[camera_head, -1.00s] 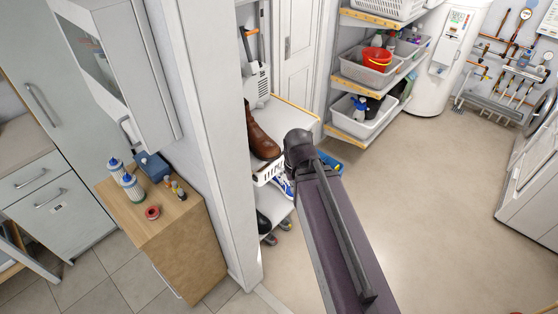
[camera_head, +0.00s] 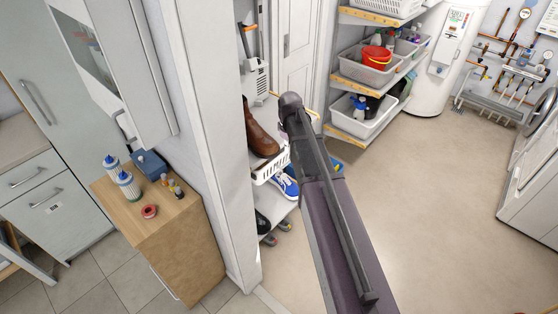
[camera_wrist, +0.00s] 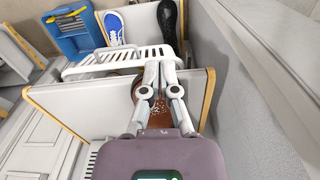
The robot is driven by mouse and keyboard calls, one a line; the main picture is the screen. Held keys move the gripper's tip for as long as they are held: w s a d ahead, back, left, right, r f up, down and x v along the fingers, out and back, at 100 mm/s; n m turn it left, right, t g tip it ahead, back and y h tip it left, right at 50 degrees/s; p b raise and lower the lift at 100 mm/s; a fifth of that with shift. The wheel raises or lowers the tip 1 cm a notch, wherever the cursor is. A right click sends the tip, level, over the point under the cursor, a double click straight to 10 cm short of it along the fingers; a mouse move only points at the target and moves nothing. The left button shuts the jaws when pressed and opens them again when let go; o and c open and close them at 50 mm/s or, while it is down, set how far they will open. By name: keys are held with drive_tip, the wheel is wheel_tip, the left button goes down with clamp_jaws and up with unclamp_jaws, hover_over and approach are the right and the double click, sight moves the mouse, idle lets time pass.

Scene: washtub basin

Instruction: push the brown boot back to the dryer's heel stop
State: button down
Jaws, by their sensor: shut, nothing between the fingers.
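The brown boot (camera_head: 263,138) stands on a shelf behind the white post in the head view, its toe towards the white slotted dryer rack (camera_head: 270,168). The post hides its heel side. In the wrist view the slotted rack (camera_wrist: 122,60) crosses the shelf's edge, and a brown part of the boot (camera_wrist: 157,109) shows behind and between my fingers. My gripper (camera_wrist: 160,66) is shut and empty, with its fingertips over the boot near the rack. I cannot tell whether they touch the boot. In the head view my arm hides the gripper. The heel stop is not clearly visible.
A blue shoe (camera_head: 285,183) and a dark shoe (camera_wrist: 167,18) sit by the rack. The white post (camera_head: 215,150) stands close on the left. Shelves with bins (camera_head: 365,65) are behind. The floor (camera_head: 430,190) at right is clear.

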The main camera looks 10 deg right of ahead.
drive_tip(key=w, duration=0.1)
drive_tip(key=w+n, duration=0.1)
drive_tip(key=w, duration=0.1)
drive_tip(key=shift+d+f, duration=0.2)
drive_tip(key=shift+d, duration=0.15)
drive_tip(key=shift+s+f, duration=0.1)
drive_tip(key=shift+f, duration=0.05)
drive_tip(key=w+a+f+b, duration=0.2)
drive_tip(key=w+f+b, duration=0.1)
drive_tip(key=f+b, duration=0.6)
drive_tip(key=shift+w+a+f+b, duration=0.15)
drive_tip(key=shift+a+f+b, duration=0.15)
drive_tip(key=shift+b, duration=0.3)
idle(0.5)
